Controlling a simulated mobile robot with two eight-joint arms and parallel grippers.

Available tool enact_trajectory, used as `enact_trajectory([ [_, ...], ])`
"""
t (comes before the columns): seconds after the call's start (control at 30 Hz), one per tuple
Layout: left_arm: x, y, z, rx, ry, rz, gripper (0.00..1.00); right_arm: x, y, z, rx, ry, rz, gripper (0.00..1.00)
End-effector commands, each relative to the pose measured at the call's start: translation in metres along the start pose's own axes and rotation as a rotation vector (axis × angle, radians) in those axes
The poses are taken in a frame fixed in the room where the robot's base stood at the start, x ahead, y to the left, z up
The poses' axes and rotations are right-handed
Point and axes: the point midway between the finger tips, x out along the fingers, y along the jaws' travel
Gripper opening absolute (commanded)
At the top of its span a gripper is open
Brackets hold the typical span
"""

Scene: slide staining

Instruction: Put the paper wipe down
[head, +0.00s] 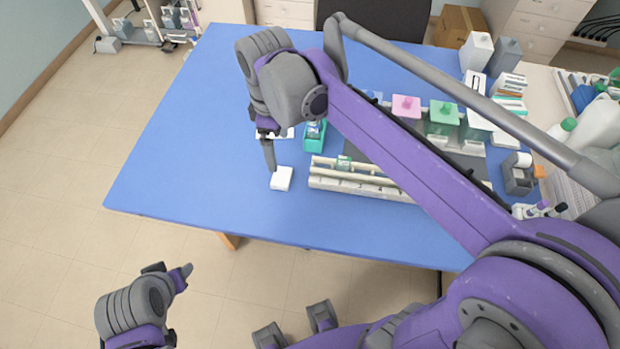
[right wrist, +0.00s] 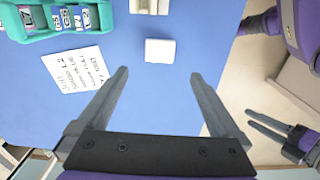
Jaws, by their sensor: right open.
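The paper wipe, a small white folded pad (head: 282,178), lies flat on the blue table near its front edge. It also shows in the right wrist view (right wrist: 160,51), beyond my fingertips and between their lines. My right gripper (head: 270,162) points down beside the wipe in the head view. In the right wrist view its two fingers (right wrist: 158,80) are spread wide with nothing between them. My left gripper (head: 172,272) is off the table at the lower left, its fingers apart and empty; it also shows in the right wrist view (right wrist: 250,118).
A cream slide rack (head: 350,182) stands right of the wipe. A teal bin (head: 315,141) and a card with writing (right wrist: 78,70) are close by. Staining jars (head: 441,118) stand farther right, partly behind my right arm. The table's left side is clear.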

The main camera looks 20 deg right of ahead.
Motion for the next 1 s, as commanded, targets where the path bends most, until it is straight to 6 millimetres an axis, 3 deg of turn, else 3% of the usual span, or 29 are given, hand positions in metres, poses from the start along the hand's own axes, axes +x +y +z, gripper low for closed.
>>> enact_trajectory([
  [0.17, 0.000, 0.000, 0.000, 0.000, 0.000, 0.000, 0.50, 0.019, -0.018, 0.038, 0.225, 0.080, 0.071, 1.00],
  [0.3, 0.000, 0.000, 0.000, 0.000, 0.000, 0.000, 0.50, 0.049, -0.041, 0.079, 0.504, 0.196, 0.144, 1.00],
  [0.5, 0.000, 0.000, 0.000, 0.000, 0.000, 0.000, 0.50, 0.090, -0.067, 0.119, 0.807, 0.347, 0.204, 1.00],
  [0.7, 0.000, 0.000, 0.000, 0.000, 0.000, 0.000, 0.50, 0.108, -0.078, 0.134, 0.932, 0.417, 0.220, 1.00],
  [1.0, 0.000, 0.000, 0.000, 0.000, 0.000, 0.000, 0.50, 0.108, -0.078, 0.134, 0.938, 0.420, 0.219, 1.00],
])
